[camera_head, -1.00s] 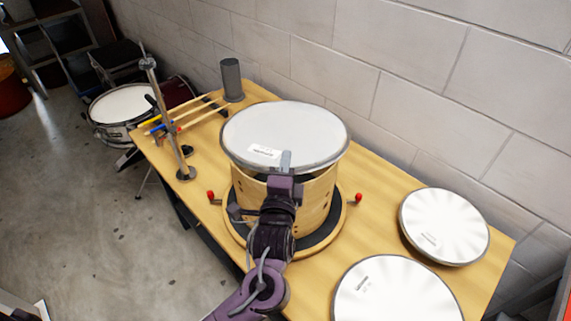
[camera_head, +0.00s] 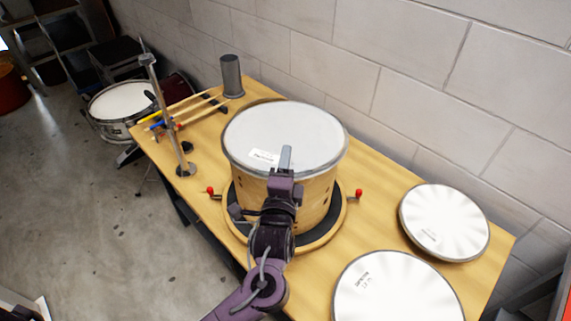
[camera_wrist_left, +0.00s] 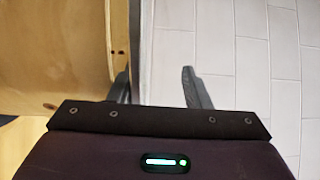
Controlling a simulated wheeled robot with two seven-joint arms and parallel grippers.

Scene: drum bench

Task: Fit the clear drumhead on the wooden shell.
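The pale, greyish drumhead (camera_head: 285,132) with a white label lies on top of the wooden shell (camera_head: 318,195) in the head view. It looks level, with its metal rim around the top of the shell and no clear gap below. The shell stands upright on a round stand with a dark top. My left gripper (camera_head: 287,160) is at the near edge of the drumhead. In the wrist view its fingers (camera_wrist_left: 160,88) are apart: one is close to the rim and shell wood, the other stands clear. My right gripper is not in view.
Two other white drumheads (camera_head: 445,222) (camera_head: 395,292) lie at the table's right. Red-tipped handles (camera_head: 359,194) flank the stand. A metal post (camera_head: 165,115), sticks (camera_head: 190,108) and a grey cylinder (camera_head: 232,76) stand or lie at the left. A brick wall is behind.

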